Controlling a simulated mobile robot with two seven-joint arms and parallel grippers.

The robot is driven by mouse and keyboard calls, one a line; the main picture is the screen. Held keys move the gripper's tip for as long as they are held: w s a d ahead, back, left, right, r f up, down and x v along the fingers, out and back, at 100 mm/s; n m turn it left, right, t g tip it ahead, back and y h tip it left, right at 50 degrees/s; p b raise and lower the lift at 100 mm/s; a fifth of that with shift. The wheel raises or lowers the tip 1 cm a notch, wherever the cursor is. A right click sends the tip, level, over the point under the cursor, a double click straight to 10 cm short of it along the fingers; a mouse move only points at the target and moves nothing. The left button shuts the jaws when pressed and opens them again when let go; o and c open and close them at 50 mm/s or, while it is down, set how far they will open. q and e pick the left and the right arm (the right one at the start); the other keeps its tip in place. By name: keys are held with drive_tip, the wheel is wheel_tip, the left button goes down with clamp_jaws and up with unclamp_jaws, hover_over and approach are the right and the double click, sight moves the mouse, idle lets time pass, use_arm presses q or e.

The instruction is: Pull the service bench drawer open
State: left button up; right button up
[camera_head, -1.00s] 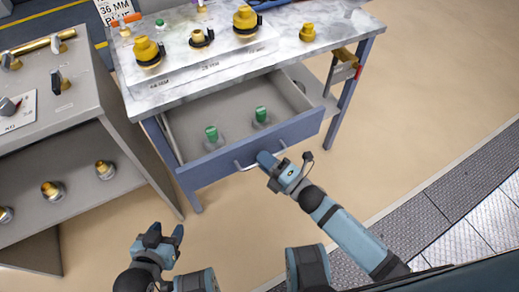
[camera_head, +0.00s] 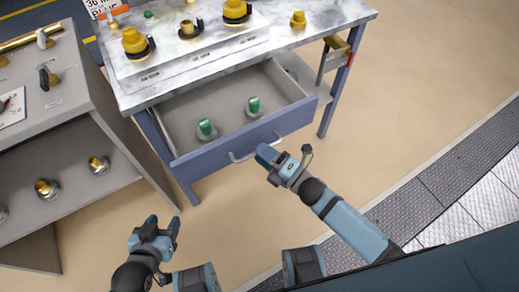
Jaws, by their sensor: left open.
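The service bench (camera_head: 350,14) has a marbled top and blue legs. Its blue-fronted drawer (camera_head: 215,160) is pulled out, its grey inside showing. A pale bar handle (camera_head: 240,157) crosses the drawer front. Two green-capped items, one at the left (camera_head: 206,128) and one at the right (camera_head: 254,106), stand inside. My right gripper (camera_head: 266,153) is at the right part of the handle, seeming just in front of it; its jaw gap is hidden. My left gripper (camera_head: 161,228) is open and empty, low over the floor, away from the drawer.
Yellow-topped fittings (camera_head: 135,42) stand on the bench. A grey cabinet (camera_head: 95,75) with brass fittings on its lower shelf stands close at the left. A small holder (camera_head: 335,55) hangs at the bench's right end. The floor in front of the drawer is clear.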

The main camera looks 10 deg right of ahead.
drive_tip(key=v, duration=1.2)
drive_tip(key=shift+s, duration=0.2)
drive_tip(key=shift+d, duration=0.1)
